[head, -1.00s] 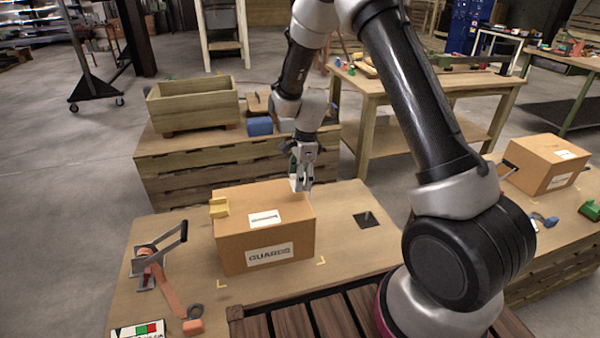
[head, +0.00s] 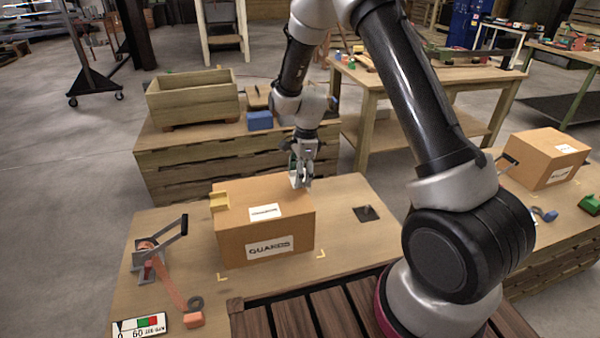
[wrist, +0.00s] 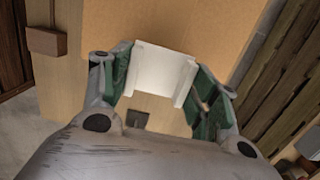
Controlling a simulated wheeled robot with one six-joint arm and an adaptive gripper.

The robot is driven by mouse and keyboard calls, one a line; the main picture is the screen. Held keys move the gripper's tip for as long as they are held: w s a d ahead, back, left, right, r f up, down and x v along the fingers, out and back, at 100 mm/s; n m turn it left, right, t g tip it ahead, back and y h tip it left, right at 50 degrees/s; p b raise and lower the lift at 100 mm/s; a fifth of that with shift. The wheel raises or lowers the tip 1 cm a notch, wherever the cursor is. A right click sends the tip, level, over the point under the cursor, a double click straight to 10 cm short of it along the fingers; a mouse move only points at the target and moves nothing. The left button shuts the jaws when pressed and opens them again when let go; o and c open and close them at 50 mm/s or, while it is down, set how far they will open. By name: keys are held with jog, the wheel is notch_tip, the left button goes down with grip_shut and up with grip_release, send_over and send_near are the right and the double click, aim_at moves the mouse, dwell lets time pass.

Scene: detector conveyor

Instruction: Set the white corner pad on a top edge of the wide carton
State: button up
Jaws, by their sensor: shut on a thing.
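The wide carton (head: 232,240) stands on the table, closed, with a "GUARDS" label on its front. A yellow corner pad (head: 219,201) sits on its left top edge. My gripper (head: 300,183) is at the carton's right top edge, pointing down. In the wrist view its green-lined fingers (wrist: 158,88) are shut on the white corner pad (wrist: 162,70), one at each side. The pad lies across the carton's edge, partly over its brown top (wrist: 215,25). I cannot tell whether it touches the carton. In the head view the fingers hide much of the pad.
A tape dispenser (head: 150,262) stands left of the carton. A dark square plate (head: 366,214) lies to its right, with bare tabletop around it. A wooden box (head: 192,98) and a blue block (head: 260,120) stand on the bench behind. Another carton (head: 545,158) is far right.

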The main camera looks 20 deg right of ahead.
jog(key=shift+f, duration=1.7)
jog(key=o, duration=1.1)
jog(key=r, duration=0.4)
jog(key=d+r, duration=0.1)
jog(key=r, duration=0.7)
jog(key=shift+d, duration=0.2)
